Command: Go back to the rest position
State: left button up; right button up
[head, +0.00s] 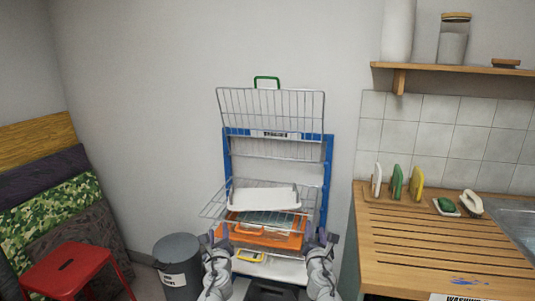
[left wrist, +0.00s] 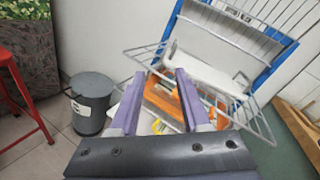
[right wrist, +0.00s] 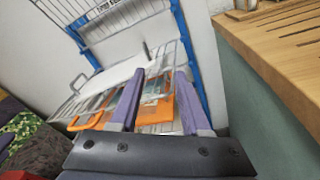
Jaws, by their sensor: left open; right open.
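My left gripper (head: 213,241) is low in front of the blue drying rack (head: 327,180), at its left side. In the left wrist view its two purple fingers (left wrist: 155,103) stand apart with nothing gripped between them. My right gripper (head: 322,240) is at the rack's right side, and its fingers (right wrist: 152,100) are also apart and empty in the right wrist view. An orange tray (head: 290,241) sits low in the rack between and beyond the grippers. A white tray (head: 264,199) lies above it on a wire shelf (head: 215,211).
A wire shelf with a green handle (head: 267,79) is tilted up at the top. A grey bin (head: 178,262) and red stool (head: 75,268) stand left. Clear floor shows between stool and bin.

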pick_arm(q)
jog(key=s+f+n+g+y+p, duration=0.25)
jog(key=s+n+g+p, duration=0.8)
jog(key=n, duration=0.65)
pick_arm(e)
jog(key=s+f+m+g+h, duration=0.3)
jog(key=s+m+g, duration=0.7)
jog(key=m, duration=0.8)
pick_arm(q)
jog(key=s+d+n+g+h+p, duration=0.2)
jog(key=s+d+n+g+p, duration=0.1)
jog(key=s, duration=0.6)
jog(key=s+d+f+n+g+h+p, duration=0.1)
jog(key=s+d+n+g, duration=0.3)
jog(key=s, duration=0.5)
jog(key=shift+s+d+f+n+h+p, duration=0.35)
jog(key=shift+d+h+p, duration=0.3)
jog(key=shift+d+p, duration=0.35)
pick_arm(e)
jog(key=s+a+m+g+y, duration=0.1)
jog(key=s+a+m+g, duration=0.2)
jog(key=s, duration=0.6)
jog(key=s+a+f+m+g+y, duration=0.1)
jog(key=s+a+m+g, duration=0.3)
jog(key=s, duration=0.6)
jog(key=shift+s+a+f+m+g+y, duration=0.2)
jog(key=shift+a+f+m+g+y, duration=0.15)
jog(key=shift+a+y, duration=0.45)
